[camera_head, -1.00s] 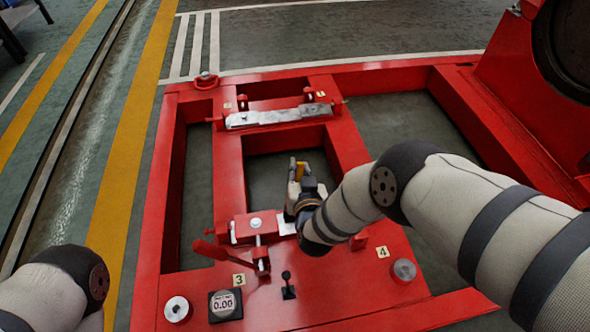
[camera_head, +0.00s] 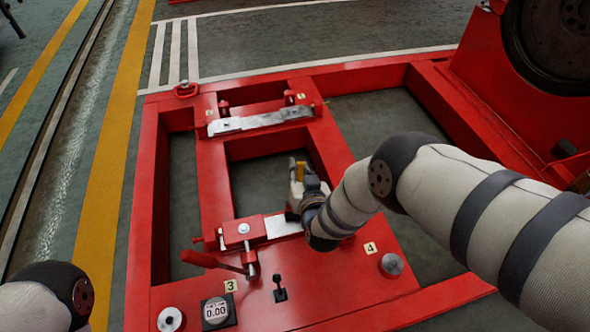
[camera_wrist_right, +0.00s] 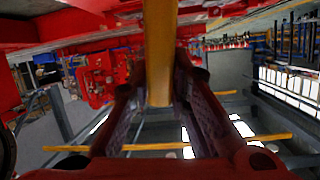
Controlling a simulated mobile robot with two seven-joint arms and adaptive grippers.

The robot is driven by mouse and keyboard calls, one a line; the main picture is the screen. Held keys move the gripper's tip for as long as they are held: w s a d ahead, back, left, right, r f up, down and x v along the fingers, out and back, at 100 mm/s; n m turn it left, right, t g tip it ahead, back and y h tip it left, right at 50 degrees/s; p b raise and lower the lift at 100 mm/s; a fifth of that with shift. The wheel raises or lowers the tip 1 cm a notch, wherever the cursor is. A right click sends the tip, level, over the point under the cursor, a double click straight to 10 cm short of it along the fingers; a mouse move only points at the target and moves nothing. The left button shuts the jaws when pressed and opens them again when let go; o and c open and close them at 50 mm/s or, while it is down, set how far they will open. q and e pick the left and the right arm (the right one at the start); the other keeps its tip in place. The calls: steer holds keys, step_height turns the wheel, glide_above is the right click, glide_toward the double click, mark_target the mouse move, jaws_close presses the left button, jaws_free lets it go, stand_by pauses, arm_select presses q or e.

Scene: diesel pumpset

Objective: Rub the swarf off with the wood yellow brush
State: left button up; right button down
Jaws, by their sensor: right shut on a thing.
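My right gripper (camera_head: 298,180) is shut on the yellow brush (camera_head: 300,171), seen small beyond my wrist in the head view. In the right wrist view the brush's yellow handle (camera_wrist_right: 160,52) runs between the two fingers (camera_wrist_right: 165,95). The bristles cannot be made out. The gripper is over the opening of the red frame, just beyond a bare metal plate (camera_head: 283,225) at the red clamp (camera_head: 240,233). A grey metal bar (camera_head: 260,119) lies across the frame farther back. I cannot make out any swarf at this size. My left gripper is out of view.
The red frame (camera_head: 143,235) has deep openings. A red lever (camera_head: 212,262), a black knob (camera_head: 280,287), a gauge (camera_head: 216,311) and metal studs (camera_head: 391,264) stand up from its near plate. A large dark wheel (camera_head: 553,45) stands at the upper right.

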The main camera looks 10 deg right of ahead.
steer(key=shift+d, duration=2.85)
arm_select(q)
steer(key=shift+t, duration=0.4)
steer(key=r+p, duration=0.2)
steer(key=p, duration=0.1)
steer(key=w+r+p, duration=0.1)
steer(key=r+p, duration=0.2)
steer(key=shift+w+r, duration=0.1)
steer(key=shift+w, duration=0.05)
arm_select(e)
step_height(320, 180, up, 8)
steer(key=shift+w, duration=0.15)
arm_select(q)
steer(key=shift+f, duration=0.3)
arm_select(e)
steer(key=d, duration=1.2)
steer(key=shift+w, duration=0.2)
